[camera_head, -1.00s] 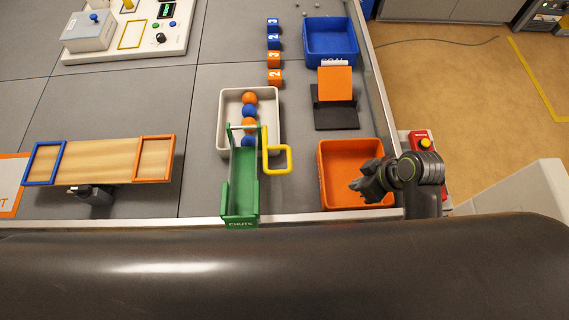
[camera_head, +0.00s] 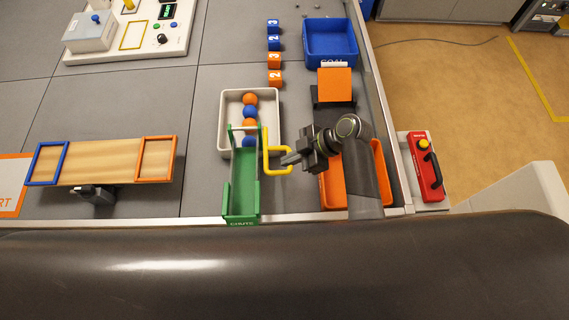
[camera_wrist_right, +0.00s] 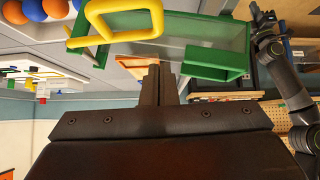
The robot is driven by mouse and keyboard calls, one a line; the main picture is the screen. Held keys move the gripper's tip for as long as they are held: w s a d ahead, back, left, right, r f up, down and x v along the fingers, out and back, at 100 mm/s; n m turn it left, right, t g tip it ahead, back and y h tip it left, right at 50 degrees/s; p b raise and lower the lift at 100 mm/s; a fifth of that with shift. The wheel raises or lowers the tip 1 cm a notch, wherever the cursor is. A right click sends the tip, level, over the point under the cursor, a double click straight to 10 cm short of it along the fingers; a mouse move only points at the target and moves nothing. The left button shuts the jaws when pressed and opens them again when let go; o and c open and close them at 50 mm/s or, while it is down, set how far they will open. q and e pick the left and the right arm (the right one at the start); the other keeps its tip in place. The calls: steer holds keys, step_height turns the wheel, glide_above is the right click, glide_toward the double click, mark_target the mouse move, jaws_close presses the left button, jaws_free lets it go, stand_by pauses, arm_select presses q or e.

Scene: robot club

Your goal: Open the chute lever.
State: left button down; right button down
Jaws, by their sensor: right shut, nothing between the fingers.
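The green chute (camera_head: 241,190) stands at the table's front edge, with its far end at the white tray (camera_head: 229,104). The chute's yellow lever (camera_head: 279,172) is a square loop on the chute's right side. It also shows in the right wrist view (camera_wrist_right: 124,37), in front of the green chute (camera_wrist_right: 190,40). My right gripper (camera_head: 287,160) is shut and empty, with its tips at the right side of the yellow loop. In the right wrist view its fingers (camera_wrist_right: 157,72) are together just below the loop; I cannot tell whether they touch it. My left gripper is out of view.
Orange and blue balls (camera_head: 250,112) lie in a row in the white tray. My right arm passes over the orange bin (camera_head: 333,190). A blue bin (camera_head: 331,42), numbered blocks (camera_head: 274,60) and a red box (camera_head: 427,175) with a black handle stand nearby. A wooden balance board (camera_head: 98,161) is at left.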

mark_target(274, 172)
steer(key=f, duration=0.1)
steer(key=a+f, duration=0.1)
steer(key=f, duration=0.1)
steer(key=shift+a+f+p, duration=0.15)
steer(key=shift+a+p, duration=0.1)
steer(key=shift+p, duration=0.05)
steer(key=shift+w+f, duration=0.1)
steer(key=shift+f, duration=1)
